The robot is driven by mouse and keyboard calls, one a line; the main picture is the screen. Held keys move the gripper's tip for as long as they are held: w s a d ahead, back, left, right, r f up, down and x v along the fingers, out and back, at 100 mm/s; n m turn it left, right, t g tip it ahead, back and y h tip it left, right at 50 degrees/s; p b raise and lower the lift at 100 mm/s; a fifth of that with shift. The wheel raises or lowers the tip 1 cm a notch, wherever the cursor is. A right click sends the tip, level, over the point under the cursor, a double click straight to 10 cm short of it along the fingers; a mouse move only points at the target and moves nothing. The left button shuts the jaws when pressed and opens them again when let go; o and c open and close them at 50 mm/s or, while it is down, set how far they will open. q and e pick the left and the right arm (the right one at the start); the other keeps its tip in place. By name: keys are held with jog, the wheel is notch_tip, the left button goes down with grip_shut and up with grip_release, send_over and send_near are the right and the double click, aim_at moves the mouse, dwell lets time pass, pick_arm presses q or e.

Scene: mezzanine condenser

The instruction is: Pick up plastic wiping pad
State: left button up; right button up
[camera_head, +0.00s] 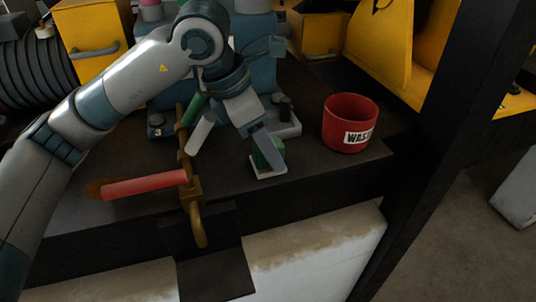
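A small block, green above with a pale white base, which looks like the wiping pad (257,159), sits on the dark bench top near its front edge. My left gripper (233,160) reaches down over the bench with its two fingers spread wide and nothing between them. Its right finger overlaps the pad in the picture and hides part of it; I cannot tell whether they touch. The left finger is apart from the pad, beside the brass fitting. My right gripper is not in view.
A brass fitting (195,205) with a red handle (145,185) and a green handle stands left of the pad. A red waste bin (345,125) stands at right. A blue-grey machine is behind, and a dark post (440,130) rises at right. Bench space between pad and bin is clear.

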aim_at(281, 142)
pick_arm(q)
jog(key=c, duration=1)
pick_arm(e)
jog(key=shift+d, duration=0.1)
pick_arm(q)
jog(key=shift+r, duration=0.1)
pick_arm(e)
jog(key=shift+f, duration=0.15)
